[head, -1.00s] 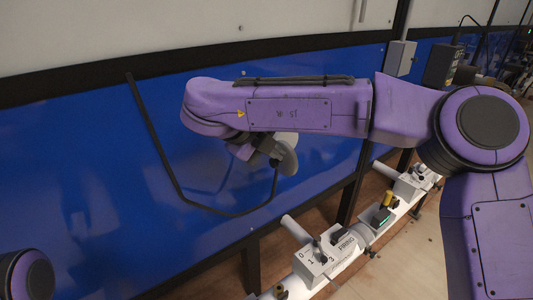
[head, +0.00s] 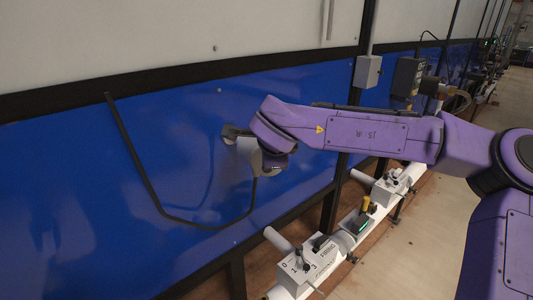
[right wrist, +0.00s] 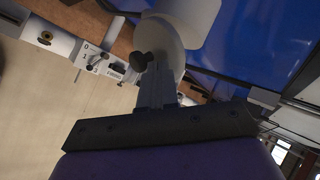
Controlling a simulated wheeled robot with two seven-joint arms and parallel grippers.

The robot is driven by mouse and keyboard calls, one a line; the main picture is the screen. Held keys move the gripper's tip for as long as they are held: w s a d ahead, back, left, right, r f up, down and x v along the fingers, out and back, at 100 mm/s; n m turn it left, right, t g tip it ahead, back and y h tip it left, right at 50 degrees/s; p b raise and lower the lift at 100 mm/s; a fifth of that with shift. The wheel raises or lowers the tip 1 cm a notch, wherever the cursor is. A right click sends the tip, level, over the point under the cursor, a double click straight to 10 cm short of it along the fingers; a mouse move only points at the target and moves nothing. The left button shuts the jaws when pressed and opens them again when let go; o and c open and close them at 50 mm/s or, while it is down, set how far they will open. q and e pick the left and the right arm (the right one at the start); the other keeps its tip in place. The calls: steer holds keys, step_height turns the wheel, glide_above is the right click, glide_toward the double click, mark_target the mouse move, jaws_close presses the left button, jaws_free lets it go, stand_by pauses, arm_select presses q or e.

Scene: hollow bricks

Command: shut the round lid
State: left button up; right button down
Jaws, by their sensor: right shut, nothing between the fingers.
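A pale grey rounded part, which looks like the round lid, stands in front of the blue wall in the right wrist view (right wrist: 163,32), with a dark knob (right wrist: 141,61) at its near edge. My right gripper (right wrist: 156,76) is shut and empty, with its fingertips pointing at this part close to the knob. I cannot tell whether they touch. In the head view a pale grey piece (head: 247,156) shows beside my right wrist, which partly hides it and the fingers. I cannot tell how far the lid is open. My left gripper is out of view.
A white pipe with a lever box (head: 304,264) and other fittings (head: 358,223) runs low along the wall. A dark hose (head: 150,185) loops across the blue wall (head: 65,210). The floor (head: 425,250) at the right is clear.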

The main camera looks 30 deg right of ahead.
steer(key=p, duration=0.1)
steer(key=w+d+n+y+p, duration=0.1)
steer(key=p, duration=0.1)
steer(key=w+d+n+p, duration=0.1)
steer(key=shift+w+d+r+t+y, duration=0.15)
steer(key=shift+d+t+y, duration=0.15)
steer(key=shift+y, duration=0.1)
steer(key=shift+w+d+p, duration=0.4)
steer(key=shift+w+p, duration=0.35)
steer(key=shift+p, duration=0.35)
